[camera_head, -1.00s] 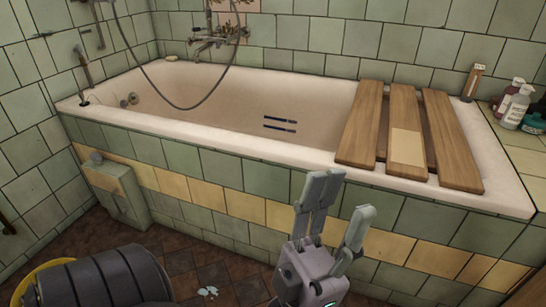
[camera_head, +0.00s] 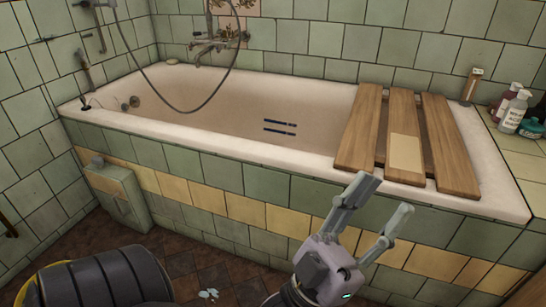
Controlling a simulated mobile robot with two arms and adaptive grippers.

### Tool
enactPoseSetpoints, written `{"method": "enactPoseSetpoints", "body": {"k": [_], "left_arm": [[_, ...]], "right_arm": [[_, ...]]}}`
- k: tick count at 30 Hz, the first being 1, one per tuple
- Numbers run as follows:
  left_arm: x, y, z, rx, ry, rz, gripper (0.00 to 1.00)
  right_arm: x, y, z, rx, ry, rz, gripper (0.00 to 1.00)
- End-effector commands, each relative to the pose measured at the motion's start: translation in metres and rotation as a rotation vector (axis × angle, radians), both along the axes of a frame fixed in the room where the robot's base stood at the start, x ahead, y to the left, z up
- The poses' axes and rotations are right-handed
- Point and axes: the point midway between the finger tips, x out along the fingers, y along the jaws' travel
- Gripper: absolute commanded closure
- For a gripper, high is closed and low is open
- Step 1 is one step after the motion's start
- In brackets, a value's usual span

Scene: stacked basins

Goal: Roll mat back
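My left gripper (camera_head: 386,200) is at the lower middle right, in front of the bathtub's tiled side. Its two grey fingers are spread apart with nothing between them. I cannot clearly identify a mat. Three wooden boards lie across the right end of the tub, beyond the gripper. The middle board (camera_head: 401,108) has a flat, pale beige rectangle (camera_head: 405,147) on its near part; I cannot tell what it is. My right gripper is not in view.
The white bathtub (camera_head: 260,142) fills the middle behind a green and yellow tiled wall. Bottles (camera_head: 515,108) stand at its right corner. A grey-green box (camera_head: 118,192) sits against the tub's left side. Dark floor (camera_head: 180,265) shows below. A dark ribbed shape at lower left is unclear.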

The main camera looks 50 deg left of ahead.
Motion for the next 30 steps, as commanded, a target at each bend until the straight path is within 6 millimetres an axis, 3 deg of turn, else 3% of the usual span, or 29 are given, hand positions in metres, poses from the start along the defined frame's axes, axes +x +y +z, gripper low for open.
{"method": "enactPoseSetpoints", "body": {"k": [15, 30], "left_arm": [[0.029, -0.005, -0.018, 0.058, 0.188, 0.011, 0.60], [0.033, -0.005, -0.022, 0.065, 0.214, 0.012, 0.60]], "right_arm": [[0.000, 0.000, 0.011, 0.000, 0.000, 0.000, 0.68], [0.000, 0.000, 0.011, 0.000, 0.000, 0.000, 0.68]]}}
